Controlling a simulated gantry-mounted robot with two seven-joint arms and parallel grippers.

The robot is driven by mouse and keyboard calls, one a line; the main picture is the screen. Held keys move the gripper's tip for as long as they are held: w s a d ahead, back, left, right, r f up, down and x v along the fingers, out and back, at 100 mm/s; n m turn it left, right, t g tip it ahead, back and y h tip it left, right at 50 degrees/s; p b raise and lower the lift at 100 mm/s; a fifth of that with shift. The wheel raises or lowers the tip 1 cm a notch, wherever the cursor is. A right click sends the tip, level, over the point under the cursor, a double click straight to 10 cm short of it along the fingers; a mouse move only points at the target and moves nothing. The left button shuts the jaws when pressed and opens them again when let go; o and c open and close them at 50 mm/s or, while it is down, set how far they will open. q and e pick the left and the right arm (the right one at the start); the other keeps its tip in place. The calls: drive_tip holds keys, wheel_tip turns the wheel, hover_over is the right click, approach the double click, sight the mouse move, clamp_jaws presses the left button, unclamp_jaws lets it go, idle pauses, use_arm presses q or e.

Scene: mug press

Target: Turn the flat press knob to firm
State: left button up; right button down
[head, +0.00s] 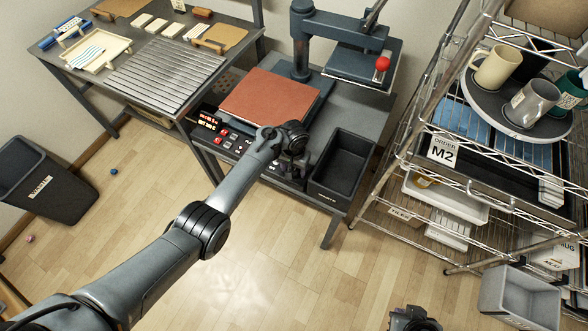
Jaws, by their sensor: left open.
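The flat press has a red-brown pad (268,93) on a dark base, with its upper plate (362,68) swung up and to the right. Its control panel (228,138) runs along the front edge, with a lit red display (207,121) and several small buttons. My left gripper (291,172) is at the right end of this panel, pointing down, open. The knob cannot be made out; the gripper and wrist cover that part of the panel, and contact cannot be told. A dark part of mine, seemingly the right gripper (412,319), shows at the bottom edge.
A black bin (343,165) sits just right of my left gripper. A red-ball lever (382,64) hangs by the upper plate. A wire rack with mugs on a round tray (478,112) stands at right. A slatted table (165,80) is at left. Floor in front is clear.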

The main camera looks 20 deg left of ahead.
use_arm(q)
drive_tip(key=shift+f, duration=0.3)
drive_tip(key=c, duration=1)
drive_tip(key=shift+c, duration=0.2)
